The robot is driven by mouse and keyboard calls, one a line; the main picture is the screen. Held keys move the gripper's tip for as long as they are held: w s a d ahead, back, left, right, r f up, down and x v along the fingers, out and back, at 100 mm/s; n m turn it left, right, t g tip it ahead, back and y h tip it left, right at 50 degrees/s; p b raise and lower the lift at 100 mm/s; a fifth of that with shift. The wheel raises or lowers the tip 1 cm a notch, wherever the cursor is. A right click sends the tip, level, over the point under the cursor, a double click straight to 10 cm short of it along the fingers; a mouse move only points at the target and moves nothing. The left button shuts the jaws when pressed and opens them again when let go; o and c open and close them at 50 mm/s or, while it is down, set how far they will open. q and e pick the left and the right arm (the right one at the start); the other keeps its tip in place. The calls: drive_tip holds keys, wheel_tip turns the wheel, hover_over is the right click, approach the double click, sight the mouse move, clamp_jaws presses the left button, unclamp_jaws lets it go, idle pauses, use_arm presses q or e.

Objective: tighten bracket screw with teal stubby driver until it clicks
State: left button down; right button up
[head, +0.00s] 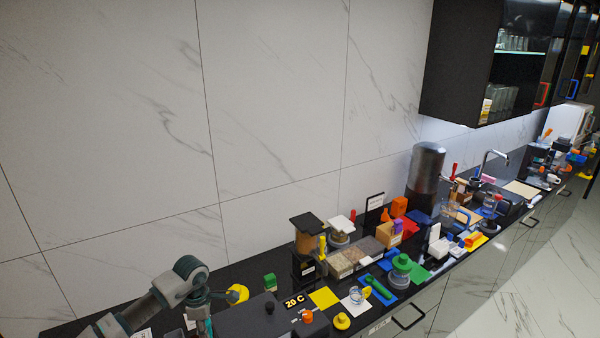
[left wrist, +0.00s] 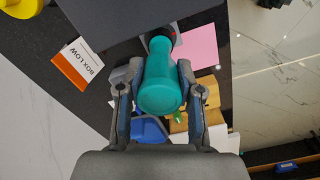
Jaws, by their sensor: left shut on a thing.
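The teal stubby driver (left wrist: 162,85) is between the two fingers of my left gripper (left wrist: 160,68) in the left wrist view, and the gripper is shut on it. Its wide round end faces the camera and its narrow end points away, toward a grey and red part (left wrist: 174,38) at the edge of a dark block. The driver's tip and the bracket screw are hidden, so I cannot tell whether they touch. In the head view my left gripper (head: 204,300) is low at the left, over the counter, with teal showing below it. My right gripper is not in view.
The counter further right is crowded.

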use_arm(q)
drive_tip(key=c, duration=0.7)
unclamp_jaws()
drive_tip(key=shift+c, duration=0.3)
drive_tip(key=shift+r+p, duration=2.05)
drive_tip(key=shift+r, duration=1)
drive_tip(key=shift+r, duration=0.1)
wheel_tip(320, 180, up, 12)
drive_tip(key=shift+f, duration=0.2)
drive_tip(key=shift+w, duration=0.1)
